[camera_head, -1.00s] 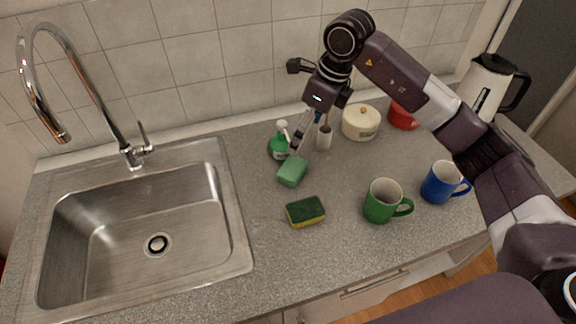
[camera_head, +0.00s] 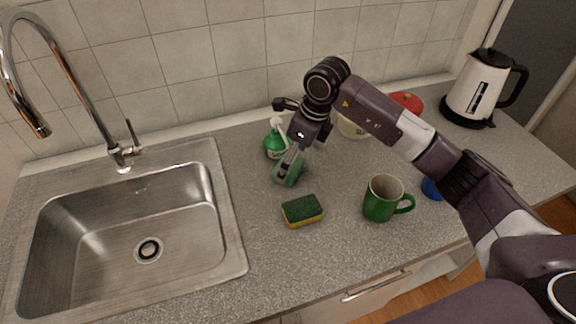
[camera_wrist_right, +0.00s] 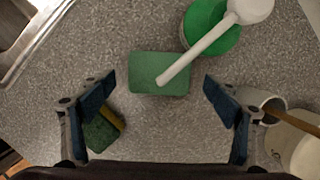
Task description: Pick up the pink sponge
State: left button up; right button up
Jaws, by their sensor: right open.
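No pink sponge shows in either view. A plain green sponge (camera_wrist_right: 145,70) lies on the counter. A yellow sponge with a dark green scouring side (camera_head: 302,211) lies nearer the front; it also shows at lower left in the right wrist view (camera_wrist_right: 103,132). My right gripper (camera_wrist_right: 160,90) is open and empty, its fingers on either side of the green sponge as seen from the wrist. In the head view the right gripper (camera_head: 287,168) partly hides that sponge. Whether the fingers touch the counter cannot be told. My left gripper is not in view.
A green soap bottle (camera_head: 275,142) with a white pump stands behind the green sponge; its spout reaches over the sponge in the wrist view. A green mug (camera_head: 380,199), a mostly hidden blue mug (camera_head: 432,188) and a kettle (camera_head: 480,90) stand right. A sink (camera_head: 130,230) is left.

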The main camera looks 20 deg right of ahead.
jog(key=shift+x, duration=1.3)
jog(key=c, duration=0.8)
jog(key=shift+c, duration=0.3)
jog(key=shift+r, duration=0.1)
